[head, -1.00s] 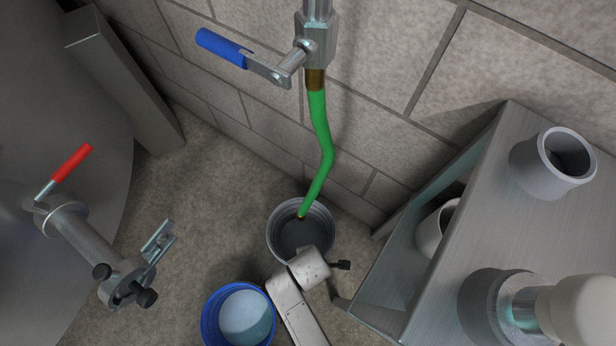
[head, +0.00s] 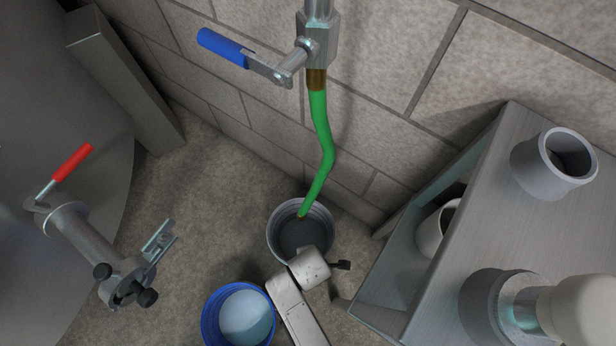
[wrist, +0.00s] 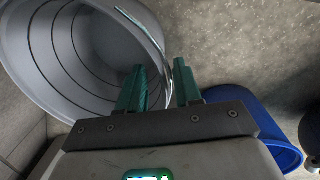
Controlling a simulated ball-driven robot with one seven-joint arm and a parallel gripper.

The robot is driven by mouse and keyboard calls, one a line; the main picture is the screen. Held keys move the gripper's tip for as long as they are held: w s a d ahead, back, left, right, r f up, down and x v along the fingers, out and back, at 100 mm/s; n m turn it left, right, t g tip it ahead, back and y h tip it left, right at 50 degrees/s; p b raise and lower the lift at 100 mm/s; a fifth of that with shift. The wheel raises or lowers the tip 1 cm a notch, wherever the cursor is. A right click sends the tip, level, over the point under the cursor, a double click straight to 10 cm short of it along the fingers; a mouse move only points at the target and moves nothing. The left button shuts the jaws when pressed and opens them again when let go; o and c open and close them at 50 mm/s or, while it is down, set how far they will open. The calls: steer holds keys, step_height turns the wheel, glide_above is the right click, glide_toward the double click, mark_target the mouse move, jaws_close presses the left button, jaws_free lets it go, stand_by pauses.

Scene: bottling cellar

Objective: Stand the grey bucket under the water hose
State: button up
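The grey bucket (head: 272,238) stands upright on the floor by the wall. The green water hose (head: 321,130) hangs from a pipe, and its brass end shows over the bucket's mouth in the head view. My gripper (wrist: 160,74) is at the bucket's near rim, with its fingertips hidden behind my wrist in the head view. In the wrist view the bucket (wrist: 75,50) fills the upper left. The two green fingers are apart, one on the inner side of the rim and one outside, with a gap showing between them.
A blue bucket (head: 207,318) with pale contents stands close left of my arm; it also shows in the wrist view (wrist: 285,152). A metal bench (head: 440,290) with grey cups is at right. A blue-handled valve (head: 225,47) is above the hose. A red-handled tap (head: 70,170) is at left.

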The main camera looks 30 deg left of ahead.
step_height(320, 180, up, 12)
steer(key=s+d+p, duration=0.1)
steer(key=p, duration=0.5)
steer(key=shift+f, duration=0.15)
steer(key=shift+s, duration=0.2)
